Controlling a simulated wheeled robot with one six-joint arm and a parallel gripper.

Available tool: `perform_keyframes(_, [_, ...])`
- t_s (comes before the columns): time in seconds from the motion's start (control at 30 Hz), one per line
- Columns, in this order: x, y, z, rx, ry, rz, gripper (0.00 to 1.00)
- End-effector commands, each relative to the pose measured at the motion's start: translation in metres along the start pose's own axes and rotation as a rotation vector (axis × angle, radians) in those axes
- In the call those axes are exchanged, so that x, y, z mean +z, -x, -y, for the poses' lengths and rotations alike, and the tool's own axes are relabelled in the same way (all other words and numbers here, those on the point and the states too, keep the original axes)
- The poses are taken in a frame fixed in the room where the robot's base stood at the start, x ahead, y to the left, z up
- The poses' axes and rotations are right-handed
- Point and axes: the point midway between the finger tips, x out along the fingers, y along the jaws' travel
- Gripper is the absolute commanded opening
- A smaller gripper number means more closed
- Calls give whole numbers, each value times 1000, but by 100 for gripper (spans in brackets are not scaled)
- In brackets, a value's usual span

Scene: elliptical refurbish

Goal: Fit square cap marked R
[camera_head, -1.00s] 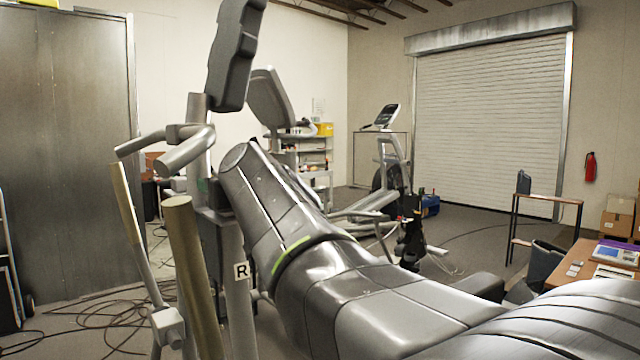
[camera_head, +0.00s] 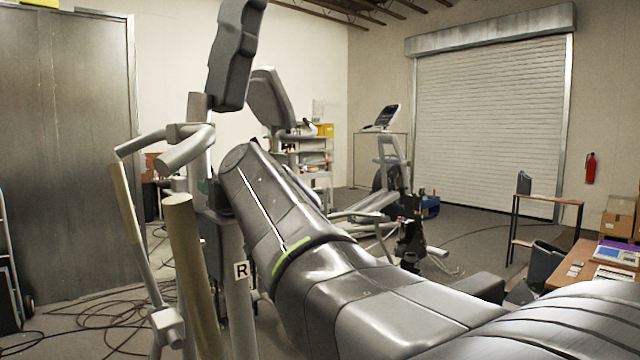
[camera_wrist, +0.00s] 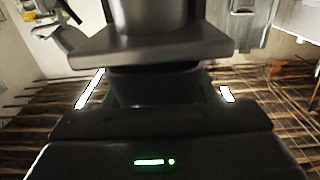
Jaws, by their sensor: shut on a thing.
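In the wrist view my gripper (camera_wrist: 155,88) is shut on a dark block-like piece, with a finger on each side. A wide grey square-edged plate (camera_wrist: 150,45) with a thick round-sided part lies right against it; I cannot tell whether these are one piece or two touching. In the head view my arm reaches to the elliptical's front frame, and my gripper is mostly hidden behind the arm. A white label marked R (camera_head: 241,270) is on the grey upright tube (camera_head: 238,315). No square cap can be made out clearly in the head view.
Two handle poles (camera_head: 193,270) of the elliptical stand close to the left of my arm, with its console (camera_head: 236,50) above. Cables lie on the floor at lower left. A desk (camera_head: 570,272) stands at right.

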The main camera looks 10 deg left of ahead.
Motion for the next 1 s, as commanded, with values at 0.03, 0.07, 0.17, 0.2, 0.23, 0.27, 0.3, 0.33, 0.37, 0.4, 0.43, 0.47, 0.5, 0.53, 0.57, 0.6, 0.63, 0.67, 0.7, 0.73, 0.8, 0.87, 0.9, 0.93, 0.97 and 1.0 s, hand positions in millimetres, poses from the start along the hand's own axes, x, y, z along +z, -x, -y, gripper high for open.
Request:
perform_keyframes(0.03, [0,0,0,0,0,0,30])
perform_keyframes(0.07, [1,0,0,0,0,0,30])
perform_keyframes(0.17, [2,0,0,0,0,0,30])
perform_keyframes(0.2, [2,0,0,0,0,0,30])
perform_keyframes(0.23, [3,0,0,0,0,0,30])
perform_keyframes(0.27, [3,0,0,0,0,0,30])
perform_keyframes(0.3, [3,0,0,0,0,0,30])
perform_keyframes(0.33, [4,0,0,0,0,0,30])
perform_keyframes(0.37, [4,0,0,0,0,0,30])
perform_keyframes(0.4, [4,0,0,0,0,0,30])
perform_keyframes(0.43, [5,0,0,0,0,0,30])
perform_keyframes(0.47, [5,0,0,0,0,0,30])
perform_keyframes(0.5, [5,0,0,0,0,0,30])
perform_keyframes(0.53, [6,0,0,0,0,0,30])
perform_keyframes(0.57, [6,0,0,0,0,0,30])
perform_keyframes(0.6, [6,0,0,0,0,0,30])
perform_keyframes(0.63, [7,0,0,0,0,0,30])
perform_keyframes(0.67, [7,0,0,0,0,0,30])
perform_keyframes(0.7, [7,0,0,0,0,0,30])
perform_keyframes(0.73, [8,0,0,0,0,0,30])
perform_keyframes(0.8, [8,0,0,0,0,0,30])
perform_keyframes(0.87, [9,0,0,0,0,0,30])
perform_keyframes(0.9, [9,0,0,0,0,0,30])
perform_keyframes(0.93, [10,0,0,0,0,0,30])
perform_keyframes(0.97, [10,0,0,0,0,0,30])
perform_keyframes(1.0, [10,0,0,0,0,0,30])
